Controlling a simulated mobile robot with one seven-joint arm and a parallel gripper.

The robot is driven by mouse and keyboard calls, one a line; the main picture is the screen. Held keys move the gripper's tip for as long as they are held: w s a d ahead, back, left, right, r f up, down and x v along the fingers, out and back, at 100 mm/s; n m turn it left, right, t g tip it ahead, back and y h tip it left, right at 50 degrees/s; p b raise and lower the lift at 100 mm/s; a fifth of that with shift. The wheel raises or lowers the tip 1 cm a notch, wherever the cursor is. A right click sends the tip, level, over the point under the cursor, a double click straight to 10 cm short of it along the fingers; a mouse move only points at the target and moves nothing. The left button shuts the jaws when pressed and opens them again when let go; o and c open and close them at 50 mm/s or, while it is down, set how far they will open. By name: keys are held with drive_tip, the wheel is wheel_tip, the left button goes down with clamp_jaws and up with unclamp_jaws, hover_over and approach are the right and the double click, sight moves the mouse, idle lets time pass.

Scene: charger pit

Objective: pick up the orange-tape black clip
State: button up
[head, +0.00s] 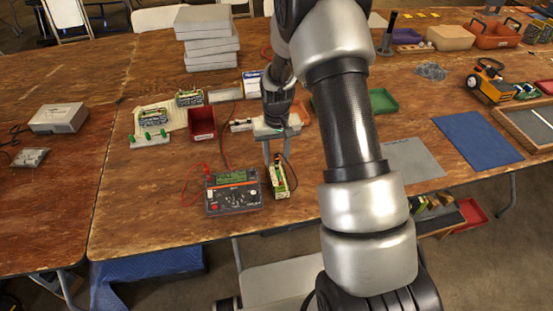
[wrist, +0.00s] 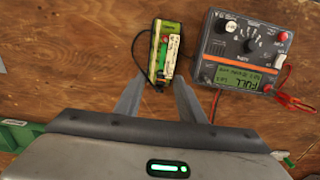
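A small yellow-green battery pack (wrist: 171,40) with a white label lies on the wooden table. It also shows in the head view (head: 280,180). A black lead (wrist: 151,58) runs along its left side, and a small dark piece (wrist: 160,76), perhaps the black clip, sits at its near end. I cannot make out orange tape on it. My gripper (wrist: 158,92) is open, pointing down, with its two grey fingers spread on either side of the pack's near end. Nothing shows held between them. In the head view my gripper (head: 273,155) is just behind the pack.
A dark meter box (head: 233,192) with a green display and red leads stands left of the pack. A red bin (head: 202,123) and green tray (head: 382,102) are farther back. A grey mat (head: 413,159) lies right; bare table lies in front.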

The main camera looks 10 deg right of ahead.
sight(276, 155)
drive_tip(key=shift+c, duration=0.2)
drive_tip(key=c, duration=0.9)
drive_tip(key=shift+o, duration=0.2)
drive_tip(key=shift+r, duration=0.1)
wheel_tip(276, 155, up, 10)
drive_tip(key=shift+f, duration=0.1)
